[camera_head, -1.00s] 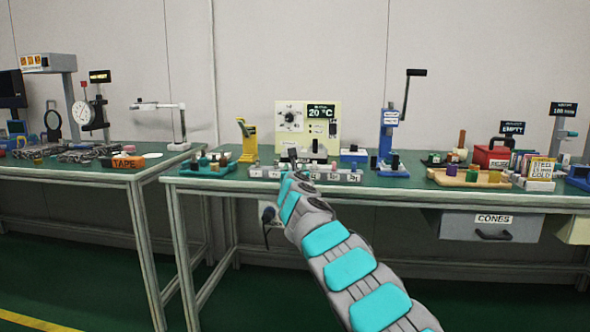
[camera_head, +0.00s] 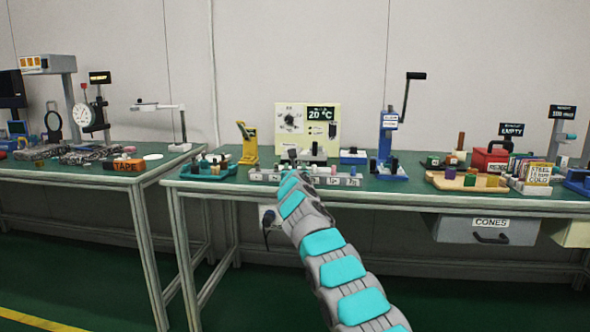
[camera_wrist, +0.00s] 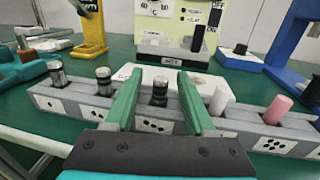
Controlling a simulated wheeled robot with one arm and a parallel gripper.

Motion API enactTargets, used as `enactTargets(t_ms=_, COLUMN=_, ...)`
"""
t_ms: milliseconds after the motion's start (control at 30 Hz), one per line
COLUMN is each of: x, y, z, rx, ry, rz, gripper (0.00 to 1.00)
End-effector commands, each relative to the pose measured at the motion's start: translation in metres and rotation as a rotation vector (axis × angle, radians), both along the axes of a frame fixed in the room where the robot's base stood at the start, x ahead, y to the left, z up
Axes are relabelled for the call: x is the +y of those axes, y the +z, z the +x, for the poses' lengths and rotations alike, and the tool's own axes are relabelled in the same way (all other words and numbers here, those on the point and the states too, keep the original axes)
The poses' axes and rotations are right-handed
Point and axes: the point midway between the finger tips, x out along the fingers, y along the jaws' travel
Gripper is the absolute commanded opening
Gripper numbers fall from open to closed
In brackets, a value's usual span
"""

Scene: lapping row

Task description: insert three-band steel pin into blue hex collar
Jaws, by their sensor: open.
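A grey rack (camera_wrist: 80,106) on the green bench holds a row of upright pins. Three are dark steel: a left pin (camera_wrist: 57,73), a second pin (camera_wrist: 103,80) and a third pin (camera_wrist: 160,89). My gripper (camera_wrist: 159,78) is open, with its green fingers on either side of the third steel pin, and I see gaps at both sides. The band counts are too small to read, so I cannot tell which is the three-band steel pin. In the head view, my gripper (camera_head: 286,178) is at the rack. I cannot make out a blue hex collar for certain.
A white pin (camera_wrist: 220,100) and a pink pin (camera_wrist: 277,108) stand to the right in the rack. A blue block (camera_head: 353,156) and a blue crank press (camera_head: 389,150) stand behind. A wooden tray (camera_head: 440,182) of coloured pieces lies right. A teal tray (camera_head: 200,174) lies left.

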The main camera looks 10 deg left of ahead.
Motion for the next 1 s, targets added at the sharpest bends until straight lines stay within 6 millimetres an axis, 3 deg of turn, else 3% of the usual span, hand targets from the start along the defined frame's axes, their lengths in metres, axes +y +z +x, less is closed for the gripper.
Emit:
enactTargets(t_ms=300, x=0.003, y=0.005, z=0.019, rx=0.000, ry=0.002, rz=0.004, gripper=0.55)
enactTargets(t_ms=733, x=0.003, y=-0.001, z=0.024, rx=0.001, ry=-0.001, rz=-0.002, gripper=0.55)
enactTargets(t_ms=1000, x=0.003, y=0.000, z=0.024, rx=0.000, ry=-0.001, rz=-0.001, gripper=0.24)
